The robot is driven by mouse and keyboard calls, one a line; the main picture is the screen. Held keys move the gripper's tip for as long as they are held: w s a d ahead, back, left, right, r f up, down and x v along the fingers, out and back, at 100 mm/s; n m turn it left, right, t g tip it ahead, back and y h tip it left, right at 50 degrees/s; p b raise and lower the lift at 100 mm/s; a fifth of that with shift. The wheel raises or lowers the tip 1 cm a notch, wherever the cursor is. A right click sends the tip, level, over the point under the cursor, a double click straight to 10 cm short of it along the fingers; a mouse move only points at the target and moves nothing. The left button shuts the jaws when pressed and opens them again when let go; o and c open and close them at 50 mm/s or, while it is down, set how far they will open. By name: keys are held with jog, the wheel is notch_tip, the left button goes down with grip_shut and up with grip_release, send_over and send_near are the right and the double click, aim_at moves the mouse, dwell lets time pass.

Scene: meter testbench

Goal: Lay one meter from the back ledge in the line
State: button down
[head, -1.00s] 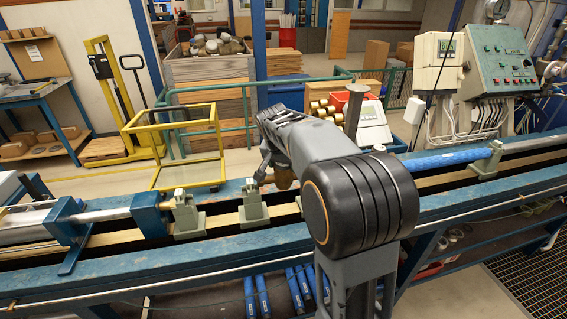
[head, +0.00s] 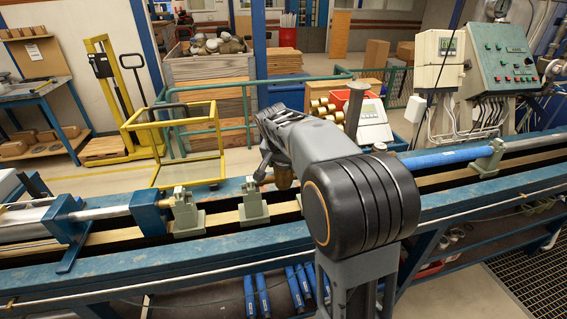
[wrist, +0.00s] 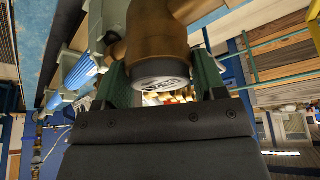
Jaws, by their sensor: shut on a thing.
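My gripper (wrist: 165,88) is shut on a brass meter (wrist: 156,42). The meter's body lies between the two green fingers in the wrist view, with a pale round lettered end towards the camera. In the head view my arm hides most of the gripper, and only a little brass shows by the wrist, just above the line. The line runs along the blue bench, with grey-green supports (head: 187,217) and (head: 253,207) under the gripper's area. I cannot tell whether the meter touches a support. Several other brass meters (head: 326,108) stand behind the bench.
A blue pipe (head: 438,160) lies in the line at the right, and a blue clamp with a steel rod (head: 105,214) at the left. A yellow frame cart (head: 180,128) stands behind the bench. A control panel (head: 503,62) rises at the back right.

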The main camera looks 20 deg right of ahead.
jog(key=shift+f, duration=0.15)
jog(key=shift+f+b, duration=1.15)
jog(key=shift+f+b, duration=0.3)
dwell(0.7)
jog(key=shift+c, duration=2.3)
grip_release()
jog(key=o, duration=0.3)
jog(key=shift+o, duration=0.2)
jog(key=shift+f, duration=0.1)
